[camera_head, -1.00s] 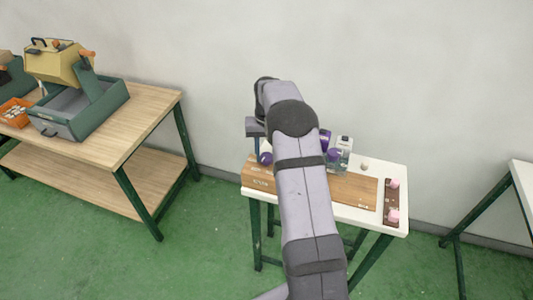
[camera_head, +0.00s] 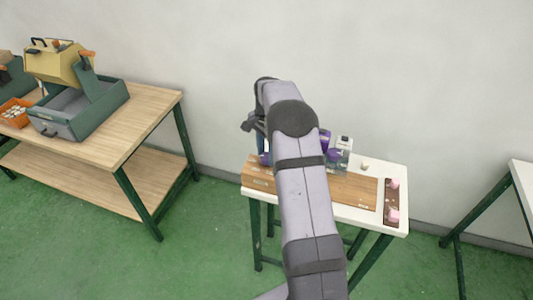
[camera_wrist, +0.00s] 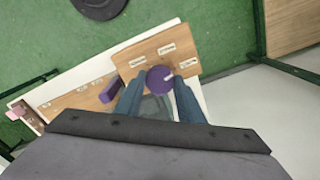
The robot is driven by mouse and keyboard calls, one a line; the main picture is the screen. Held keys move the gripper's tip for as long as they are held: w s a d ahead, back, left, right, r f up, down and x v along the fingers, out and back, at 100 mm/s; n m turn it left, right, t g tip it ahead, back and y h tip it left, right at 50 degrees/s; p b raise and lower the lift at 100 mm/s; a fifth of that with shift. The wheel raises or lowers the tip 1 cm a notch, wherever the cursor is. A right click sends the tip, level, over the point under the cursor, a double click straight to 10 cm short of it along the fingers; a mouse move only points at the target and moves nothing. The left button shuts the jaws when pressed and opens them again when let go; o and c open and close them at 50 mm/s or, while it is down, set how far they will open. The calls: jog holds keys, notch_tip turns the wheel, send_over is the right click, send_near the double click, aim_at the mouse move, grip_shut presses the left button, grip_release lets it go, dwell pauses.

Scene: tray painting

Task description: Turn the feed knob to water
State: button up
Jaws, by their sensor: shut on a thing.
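The purple round feed knob (camera_wrist: 159,79) sits on a wooden panel (camera_wrist: 150,57) with several small white labels around it, too small to read. A pale pointer mark on the knob points right, toward the rightmost label (camera_wrist: 186,64). My gripper (camera_wrist: 157,88) is shut on the knob, one blue-grey finger at each side. In the head view the knob (camera_head: 265,159) shows beside my arm at the table's left end, and my wrist hides part of it. The fingertips are mostly hidden there.
A second purple part (camera_wrist: 110,92) stands left of the knob in the wrist view. A clear container (camera_head: 344,146), a small pale ball (camera_head: 365,166) and a brown strip with pink pieces (camera_head: 393,202) are on the white table (camera_head: 400,172). A workbench (camera_head: 150,105) stands at left.

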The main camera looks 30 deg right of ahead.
aim_at(266, 156)
jog(key=shift+m, duration=1.3)
jog(key=o, duration=1.1)
jog(key=shift+c, duration=0.2)
jog(key=shift+r+b, duration=1.25)
jog(key=shift+r, duration=2.5)
jog(key=shift+a, duration=0.1)
